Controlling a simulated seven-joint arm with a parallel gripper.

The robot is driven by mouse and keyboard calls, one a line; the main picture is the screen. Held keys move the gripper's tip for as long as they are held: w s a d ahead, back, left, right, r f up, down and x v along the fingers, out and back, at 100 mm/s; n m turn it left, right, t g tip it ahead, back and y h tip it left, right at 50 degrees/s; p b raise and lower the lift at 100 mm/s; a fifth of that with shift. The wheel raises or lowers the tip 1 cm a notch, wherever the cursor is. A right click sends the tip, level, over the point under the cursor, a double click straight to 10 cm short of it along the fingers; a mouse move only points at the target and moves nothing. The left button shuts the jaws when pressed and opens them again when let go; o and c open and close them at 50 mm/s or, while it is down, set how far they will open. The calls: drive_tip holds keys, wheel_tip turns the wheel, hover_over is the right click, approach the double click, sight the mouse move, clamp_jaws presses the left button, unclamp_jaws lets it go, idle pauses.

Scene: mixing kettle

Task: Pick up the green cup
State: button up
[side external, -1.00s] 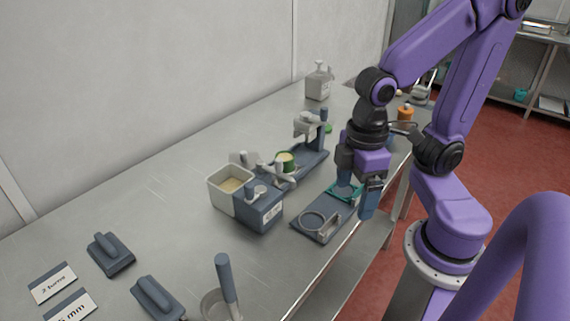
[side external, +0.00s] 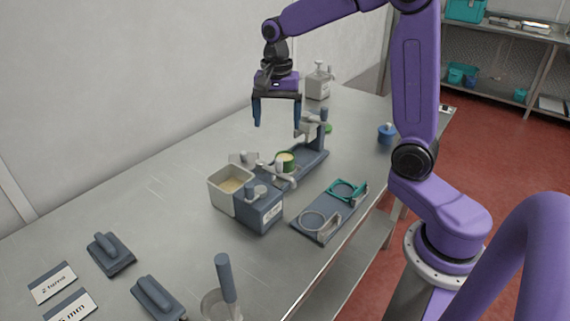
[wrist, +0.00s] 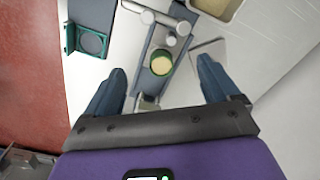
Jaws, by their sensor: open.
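The green cup (side external: 286,162) stands on the blue-grey stand on the table, with pale yellow contents at its top. It also shows in the wrist view (wrist: 161,63), ahead of my fingers and roughly between their lines. My gripper (side external: 277,118) is open and empty, fingers pointing down, in the air above and beyond the cup. In the wrist view its two fingers (wrist: 159,78) are spread wide. The cup's lower part is partly hidden by the stand.
The blue-grey stand (side external: 314,160) has an upright arm behind the cup. A box of pale powder (side external: 230,187) is to the left. A plate with a grey ring and a teal ring (side external: 347,190) is on the right. A white bottle (side external: 319,82) stands at the back.

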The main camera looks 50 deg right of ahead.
drive_tip(key=w+d+m, duration=0.4)
drive_tip(key=d+m, duration=0.2)
drive_tip(key=d, duration=0.1)
hover_over(285, 157)
drive_tip(key=s+a, duration=0.1)
drive_tip(key=a, duration=0.1)
wheel_tip(285, 157, down, 12)
drive_tip(key=shift+d+r, duration=0.1)
drive_tip(key=shift+s+f, duration=0.15)
drive_tip(key=shift+f, duration=1.25)
drive_tip(key=shift+s+f, duration=0.1)
drive_tip(key=shift+f, duration=1.25)
drive_tip(key=c, duration=1.1)
